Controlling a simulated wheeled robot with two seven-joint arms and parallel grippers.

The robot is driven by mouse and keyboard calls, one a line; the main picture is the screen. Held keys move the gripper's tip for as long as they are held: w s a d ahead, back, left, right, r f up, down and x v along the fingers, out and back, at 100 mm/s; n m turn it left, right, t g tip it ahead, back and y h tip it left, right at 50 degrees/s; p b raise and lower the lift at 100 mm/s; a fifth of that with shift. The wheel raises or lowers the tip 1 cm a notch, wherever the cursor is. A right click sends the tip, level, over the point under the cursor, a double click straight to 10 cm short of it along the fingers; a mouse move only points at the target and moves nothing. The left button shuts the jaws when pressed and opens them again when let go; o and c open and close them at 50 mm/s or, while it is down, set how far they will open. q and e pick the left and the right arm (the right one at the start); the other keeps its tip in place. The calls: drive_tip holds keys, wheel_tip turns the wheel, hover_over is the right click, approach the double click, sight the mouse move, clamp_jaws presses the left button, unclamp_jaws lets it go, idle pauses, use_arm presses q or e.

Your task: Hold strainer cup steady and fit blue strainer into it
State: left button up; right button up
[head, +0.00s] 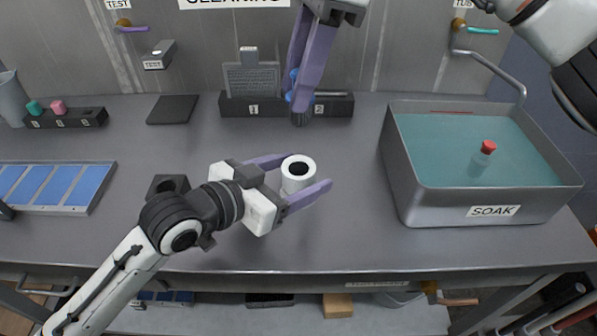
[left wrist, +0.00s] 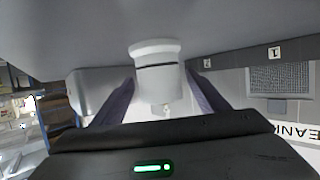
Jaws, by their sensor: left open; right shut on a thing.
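The strainer cup (head: 297,178) is a white cylinder with a dark round opening, upright near the middle of the table in the head view. In the left wrist view the cup (left wrist: 158,72) is between the two purple fingers. My left gripper (head: 296,177) is open, with one finger on each side of the cup. My right gripper (head: 302,98) points down above the back of the table, beyond the cup. It is shut on the blue strainer (head: 291,97), which is mostly hidden behind the fingers; only small blue parts show.
A black rack (head: 232,108) marked 1 and 2 stands behind the right gripper, with a mesh panel (head: 252,80) upright at 1. A grey SOAK basin (head: 440,197) holds teal liquid and a red-capped bottle (head: 487,150). A blue-panelled tray (head: 97,190) lies left. Table between cup and basin is clear.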

use_arm(q)
drive_tip(key=c, duration=1.2)
drive_tip(key=shift+c, duration=0.2)
use_arm(e)
drive_tip(key=shift+a+f+m+t, duration=0.1)
drive_tip(key=shift+f+m+t, duration=0.3)
drive_tip(key=shift+f+m, duration=1.4)
drive_tip(key=shift+n, duration=0.3)
drive_tip(key=shift+f, duration=2.35)
